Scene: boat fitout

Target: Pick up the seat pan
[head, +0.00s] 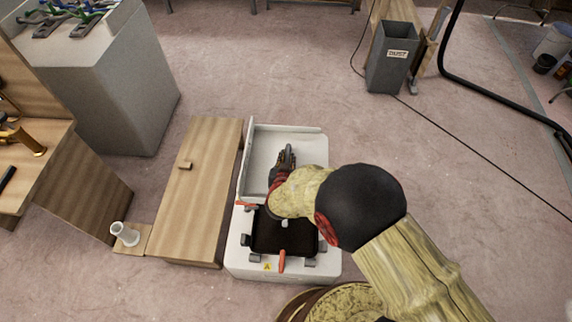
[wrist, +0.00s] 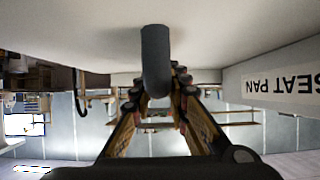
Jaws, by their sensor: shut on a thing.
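The seat pan (head: 261,150) is a pale shallow part with a raised rim at its back and left, in the middle of the head view. In the wrist view, upside down, a pale wall carries the label SEAT PAN (wrist: 292,88). A grey round handle (wrist: 156,60) stands out from the pale surface there. My gripper (head: 287,160) is over the pan, its fingers closed around the handle; the fingertips (wrist: 158,92) show in the wrist view. My arm hides the pan's right side. I cannot tell whether the pan is lifted.
A black tray (head: 270,238) with orange levers lies in front, on a white base. A wooden cabinet (head: 203,175) stands close on the left, with a small white cup-like piece (head: 125,234) beside it. A grey bin (head: 391,58) stands at the back right.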

